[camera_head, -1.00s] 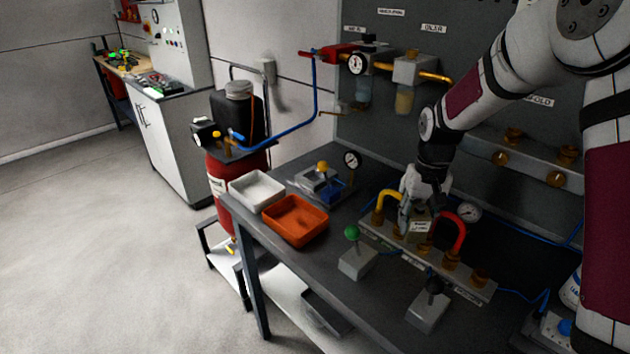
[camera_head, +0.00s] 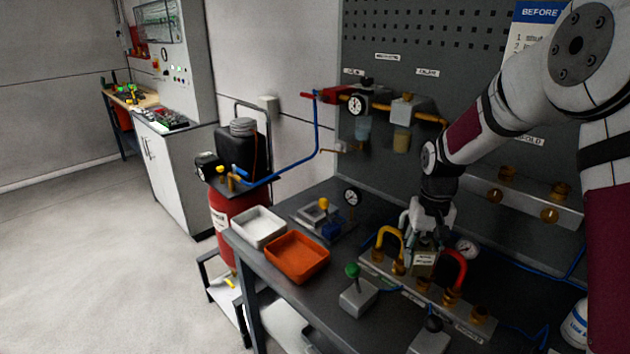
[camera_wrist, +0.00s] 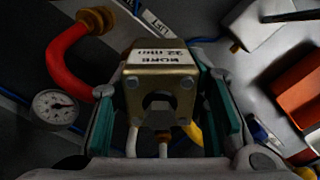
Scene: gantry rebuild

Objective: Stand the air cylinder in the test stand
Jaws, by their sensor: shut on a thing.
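The air cylinder (camera_wrist: 160,75), a squarish tan metal block with a white label reading "BORE 32 mm", lies between the teal finger pads of my gripper (camera_wrist: 163,108). My gripper is shut on it. In the head view my gripper (camera_head: 424,240) points down over the manifold rail (camera_head: 430,298), with the cylinder (camera_head: 424,262) between the yellow and red hoses. I cannot tell whether the cylinder touches the rail. A grey fixture with a yellow knob and a blue part (camera_head: 325,218) stands behind the trays; I cannot tell whether it is the test stand.
The red hose (camera_head: 456,268) and yellow hose (camera_head: 388,238) arch close beside my gripper. A gauge (camera_head: 466,248) stands to its right. A green-knobbed block (camera_head: 358,290) is in front. The orange tray (camera_head: 297,274) and white tray (camera_head: 258,240) lie to the left.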

